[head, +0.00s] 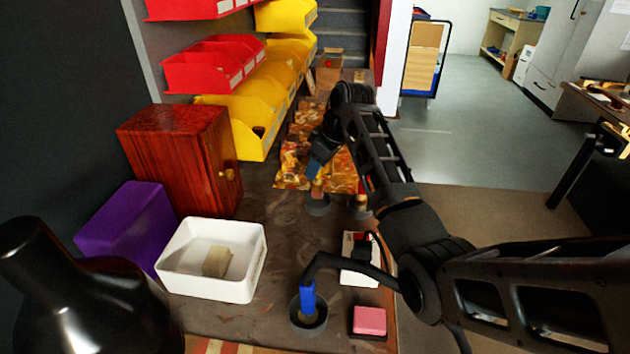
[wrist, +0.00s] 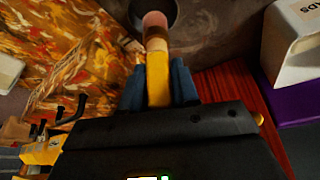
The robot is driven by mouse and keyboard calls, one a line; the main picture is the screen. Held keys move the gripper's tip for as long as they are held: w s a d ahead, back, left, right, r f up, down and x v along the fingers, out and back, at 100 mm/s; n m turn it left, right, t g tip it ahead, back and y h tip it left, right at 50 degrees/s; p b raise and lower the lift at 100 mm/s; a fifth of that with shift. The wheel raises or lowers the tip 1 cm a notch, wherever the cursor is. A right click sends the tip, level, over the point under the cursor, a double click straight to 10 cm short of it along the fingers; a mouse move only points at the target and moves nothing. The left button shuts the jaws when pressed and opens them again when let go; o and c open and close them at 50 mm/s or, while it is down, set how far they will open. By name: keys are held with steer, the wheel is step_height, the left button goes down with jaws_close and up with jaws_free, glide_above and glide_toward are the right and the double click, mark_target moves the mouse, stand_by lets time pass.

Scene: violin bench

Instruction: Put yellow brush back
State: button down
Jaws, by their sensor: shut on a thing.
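The yellow brush (wrist: 158,82) is held between the blue fingers of my gripper (wrist: 158,88) in the wrist view. Its brown band and pale pinkish end point away from the gripper toward a dark round cup (wrist: 166,6). In the head view my gripper (head: 317,167) points down, with the brush end (head: 317,189) just below it, over a dark cup (head: 319,208). The end overlaps the cup's rim in the picture; I cannot tell how far inside it is. Most of the handle is hidden by the gripper in the head view.
Another small holder (head: 361,214) stands to the right. A dark cup (head: 308,327) with a blue thing is nearer, beside a pink block (head: 369,320). A white bin (head: 212,291), purple box (head: 125,223) and wooden cabinet (head: 180,155) line the left. A patterned orange cloth (head: 290,160) lies behind.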

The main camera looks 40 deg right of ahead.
mark_target(317, 179)
steer(key=shift+f, duration=2)
steer(key=c, duration=0.8)
jaws_free()
steer(key=shift+f, duration=0.1)
steer(key=shift+c, duration=0.2)
steer(key=v, duration=1.2)
steer(key=shift+d, duration=0.1)
